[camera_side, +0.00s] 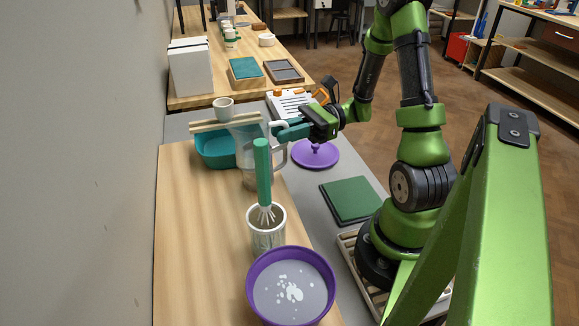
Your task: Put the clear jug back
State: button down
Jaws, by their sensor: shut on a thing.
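The clear jug (246,157) is see-through and looks upright, right of a teal basin (213,161) on the light wooden bench. Its handle (280,161) faces right. My gripper (283,132) reaches in from the right with its fingers at the top of the handle, shut on the jug there. The fingers cover part of the handle's top. I cannot tell whether the jug's base touches the bench; the green whisk (263,172) stands in front of part of it.
Two wooden sticks (209,126) lie across the basin and bear a small cup (223,108). The whisk stands in a pale pot (266,237), behind a purple bowl of pale liquid (251,286). A purple lid (316,154) and a green slab (350,199) lie to the right.

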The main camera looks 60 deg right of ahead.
jog(key=s+a+g, duration=0.1)
jog(key=s+n+g+y, duration=0.1)
jog(key=s, duration=0.1)
jog(key=s+a+n, duration=0.1)
jog(key=shift+s+a+f+g, duration=0.15)
jog(key=shift+a+f+g, duration=0.15)
jog(key=shift+g, duration=0.1)
notch_tip(320, 180, down, 10)
jog(key=shift+r, duration=0.25)
jog(key=shift+f, duration=0.15)
jog(key=c, duration=1.1)
grip_release()
jog(key=shift+d, duration=0.1)
